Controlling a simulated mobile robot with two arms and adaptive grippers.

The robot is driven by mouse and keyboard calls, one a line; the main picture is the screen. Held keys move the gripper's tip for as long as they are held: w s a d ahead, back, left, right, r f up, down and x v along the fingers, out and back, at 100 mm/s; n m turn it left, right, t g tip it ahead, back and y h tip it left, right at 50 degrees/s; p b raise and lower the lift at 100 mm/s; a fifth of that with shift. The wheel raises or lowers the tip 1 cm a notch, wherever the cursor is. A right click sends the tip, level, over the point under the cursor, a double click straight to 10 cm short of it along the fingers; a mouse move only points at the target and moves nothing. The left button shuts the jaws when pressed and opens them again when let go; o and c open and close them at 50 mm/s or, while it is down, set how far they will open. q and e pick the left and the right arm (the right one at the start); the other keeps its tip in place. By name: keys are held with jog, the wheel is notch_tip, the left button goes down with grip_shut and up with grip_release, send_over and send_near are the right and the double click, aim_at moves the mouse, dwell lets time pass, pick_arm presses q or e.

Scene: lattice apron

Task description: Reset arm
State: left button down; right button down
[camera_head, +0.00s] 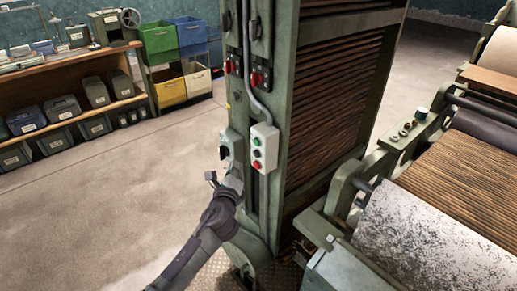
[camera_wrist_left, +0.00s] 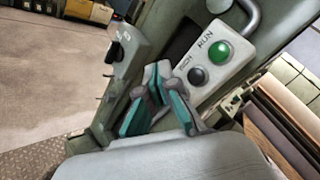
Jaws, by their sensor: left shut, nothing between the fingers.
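My left gripper (camera_head: 222,180) is at the front face of a green machine column (camera_head: 292,110), just below and left of a pale push-button box (camera_head: 264,148). In the left wrist view my left gripper (camera_wrist_left: 158,78) shows teal-padded fingers, shut and empty. Beyond them the button box (camera_wrist_left: 212,65) shows a green button marked RUN and a black button. In the head view the box also has a red button. I cannot tell whether the fingertips touch the column. My right gripper is in neither view.
A small grey switch box (camera_head: 229,146) sits on the column beside my gripper. Rollers and brown slatted aprons (camera_head: 465,165) fill the right. A wooden shelf (camera_head: 68,125) with grey cases and coloured bins (camera_head: 158,42) stand at the back left. The concrete floor (camera_head: 110,185) at left is clear.

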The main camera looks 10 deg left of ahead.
pick_arm(q)
jog(key=s+a+f+n+g, duration=0.1)
jog(key=s+f+n+g, duration=0.35)
jog(key=f, duration=0.75)
jog(key=s+f+n+g+h, duration=0.1)
jog(key=s+f+n, duration=0.1)
jog(key=s+f, duration=0.7)
jog(key=s+a+f+n+g, duration=0.1)
jog(key=s+f+n+g, duration=0.25)
jog(key=f, duration=1.05)
jog(key=s+f+n+g, duration=0.2)
jog(key=s+f+n, duration=0.2)
jog(key=s, duration=1)
jog(key=s+f+n+g+h, duration=0.1)
jog(key=s+f+n, duration=0.3)
jog(key=s+f, duration=0.4)
jog(key=s+f+n+g, duration=0.4)
jog(key=s+f, duration=0.3)
jog(key=s, duration=1.2)
jog(key=shift+s+a, duration=0.35)
jog(key=shift+a, duration=0.05)
jog(key=shift+w, duration=0.1)
